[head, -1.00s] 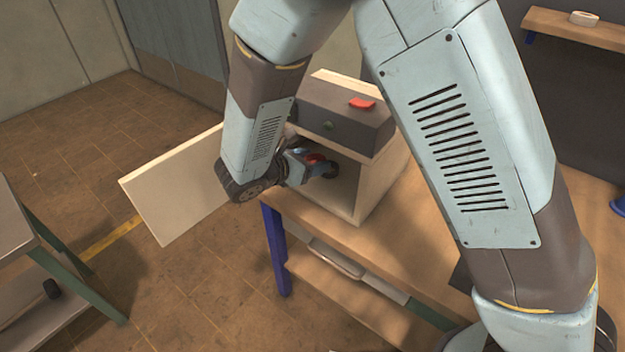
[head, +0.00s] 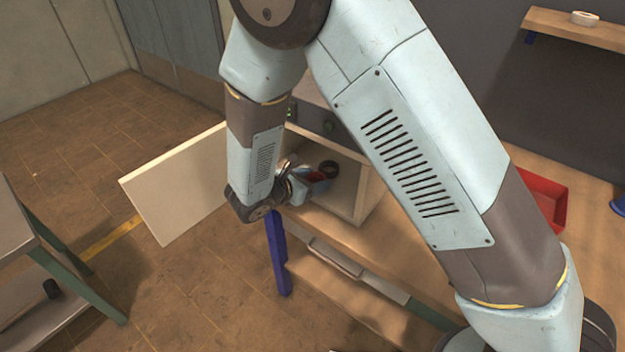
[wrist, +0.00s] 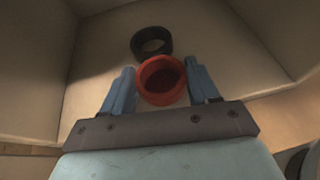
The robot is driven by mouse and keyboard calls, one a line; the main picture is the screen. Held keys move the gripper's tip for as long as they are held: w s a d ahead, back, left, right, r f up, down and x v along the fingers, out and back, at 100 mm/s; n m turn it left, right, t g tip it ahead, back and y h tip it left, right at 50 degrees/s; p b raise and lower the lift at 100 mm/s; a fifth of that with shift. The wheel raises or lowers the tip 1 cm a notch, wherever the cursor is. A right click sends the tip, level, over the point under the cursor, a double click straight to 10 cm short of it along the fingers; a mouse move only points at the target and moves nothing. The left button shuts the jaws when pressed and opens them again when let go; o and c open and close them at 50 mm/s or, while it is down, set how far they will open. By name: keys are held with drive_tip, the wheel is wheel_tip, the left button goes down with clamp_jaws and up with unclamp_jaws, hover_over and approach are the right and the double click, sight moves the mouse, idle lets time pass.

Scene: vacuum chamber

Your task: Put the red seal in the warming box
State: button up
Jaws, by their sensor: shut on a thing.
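The warming box (head: 371,192) stands on the bench with its front open and its pale door (head: 178,187) swung out to the left. My gripper (head: 312,177) is at the box's opening, and it also shows in the wrist view (wrist: 163,76). It is shut on the red seal (wrist: 157,99), a ring held between the two blue fingers. The red seal also shows in the head view (head: 317,176), small and partly hidden. I cannot tell whether it touches the box floor. A black ring (wrist: 136,42) lies in the box just beyond the red seal.
The black ring also shows in the head view (head: 329,168). The box walls stand close on both sides of my gripper. A red tray (head: 546,194) lies on the bench to the right, partly behind my arm. A wall shelf (head: 570,27) carries a pale ring (head: 584,18).

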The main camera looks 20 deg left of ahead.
drive_tip(key=shift+f, duration=0.1)
drive_tip(key=o, duration=1.1)
drive_tip(key=v, duration=1.2)
